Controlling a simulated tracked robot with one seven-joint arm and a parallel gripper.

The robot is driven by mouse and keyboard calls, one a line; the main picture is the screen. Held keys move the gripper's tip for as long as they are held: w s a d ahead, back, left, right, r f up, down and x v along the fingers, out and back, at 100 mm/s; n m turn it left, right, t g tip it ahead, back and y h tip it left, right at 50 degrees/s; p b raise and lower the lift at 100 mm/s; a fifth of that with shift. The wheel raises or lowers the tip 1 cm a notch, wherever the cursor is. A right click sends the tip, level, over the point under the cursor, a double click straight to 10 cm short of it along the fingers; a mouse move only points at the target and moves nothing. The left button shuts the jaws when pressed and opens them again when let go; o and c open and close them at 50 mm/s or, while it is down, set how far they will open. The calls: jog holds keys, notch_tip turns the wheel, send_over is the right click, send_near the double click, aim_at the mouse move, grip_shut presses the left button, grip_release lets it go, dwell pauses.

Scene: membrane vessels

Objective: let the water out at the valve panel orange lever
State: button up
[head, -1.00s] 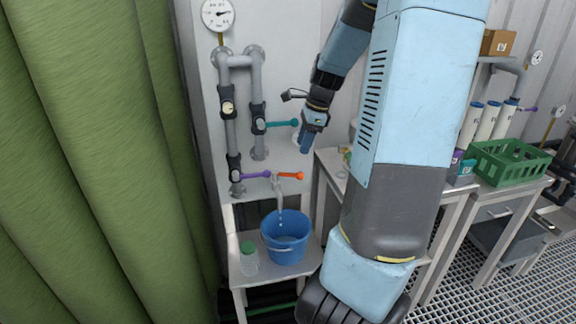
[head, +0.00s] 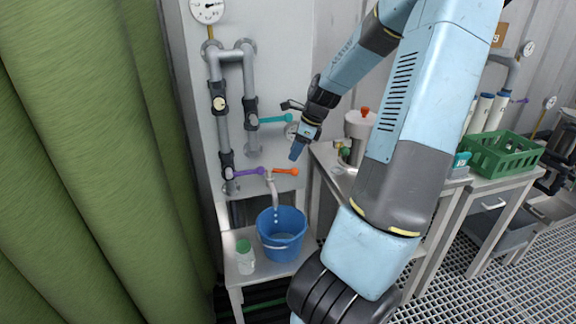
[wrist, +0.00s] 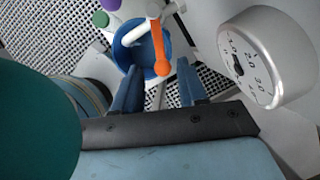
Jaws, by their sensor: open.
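The orange lever (head: 286,171) sticks out to the right from the tap (head: 272,190) on the grey valve panel (head: 281,60). My gripper (head: 297,153) is open and empty, pointing down, just above the lever in the head view. In the wrist view the orange lever (wrist: 160,48) shows beyond and between the spread fingers of my gripper (wrist: 159,88), not touching them. A blue bucket (head: 281,240) stands under the spout.
Purple (head: 249,171) and teal (head: 275,118) levers sit on nearby pipes. A round gauge (wrist: 262,58) is close right of my gripper in the wrist view. A green-capped bottle (head: 245,262) stands beside the bucket. A green curtain (head: 80,160) closes off the left.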

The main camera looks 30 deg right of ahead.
aim_at(285, 170)
jog(key=x, duration=0.6)
jog(key=shift+a+f, duration=0.15)
jog(key=shift+f, duration=0.1)
jog(key=shift+c, duration=0.3)
grip_shut()
jog(key=shift+w, duration=0.1)
